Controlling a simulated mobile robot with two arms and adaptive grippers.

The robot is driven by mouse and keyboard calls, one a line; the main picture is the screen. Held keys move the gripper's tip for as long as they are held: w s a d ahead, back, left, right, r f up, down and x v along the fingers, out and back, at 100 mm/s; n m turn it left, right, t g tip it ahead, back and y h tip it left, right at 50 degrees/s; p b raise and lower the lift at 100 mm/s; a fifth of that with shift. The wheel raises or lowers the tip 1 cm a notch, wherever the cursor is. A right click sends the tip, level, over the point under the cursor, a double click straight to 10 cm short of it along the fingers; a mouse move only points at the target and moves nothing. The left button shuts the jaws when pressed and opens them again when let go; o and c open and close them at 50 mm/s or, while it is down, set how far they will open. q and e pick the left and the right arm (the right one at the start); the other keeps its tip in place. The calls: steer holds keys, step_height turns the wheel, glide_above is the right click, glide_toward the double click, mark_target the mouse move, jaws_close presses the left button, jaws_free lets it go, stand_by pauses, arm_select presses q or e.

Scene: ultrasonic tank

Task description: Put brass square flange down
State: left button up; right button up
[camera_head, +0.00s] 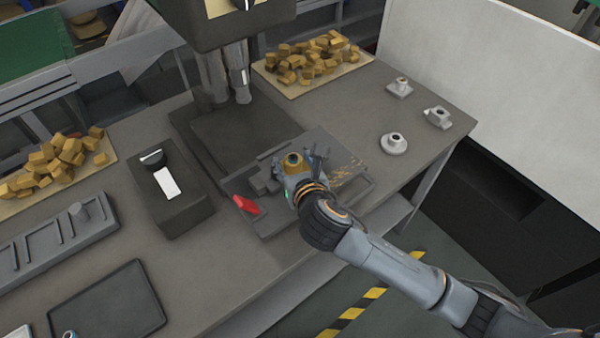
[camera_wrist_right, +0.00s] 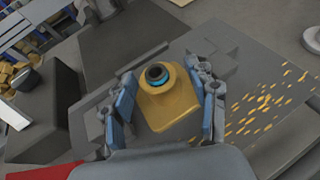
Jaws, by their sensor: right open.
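The brass square flange (camera_wrist_right: 166,97) has a square yellow base and a raised round collar with a dark bore. It also shows in the head view (camera_head: 293,161), at the drill press's work plate. My right gripper (camera_head: 305,168) is over the flange there. In the right wrist view my right gripper (camera_wrist_right: 168,100) is open, with one blue-grey finger on each side of the flange. I cannot tell whether either finger touches it. The flange appears to rest by the grey vise (camera_head: 264,181), its underside hidden. My left gripper is not recognizable in either view.
Three grey flanged parts, one of them round (camera_head: 394,143), stand at the table's right. Brass blocks lie on a back tray (camera_head: 262,72) and at left. A control box (camera_head: 168,200), a red handle (camera_head: 246,205) and a dark flat tray (camera_head: 110,305) are nearby.

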steer(key=v, duration=1.1)
steer(key=shift+s, duration=0.3)
steer(key=shift+d, duration=0.1)
stand_by(0.6)
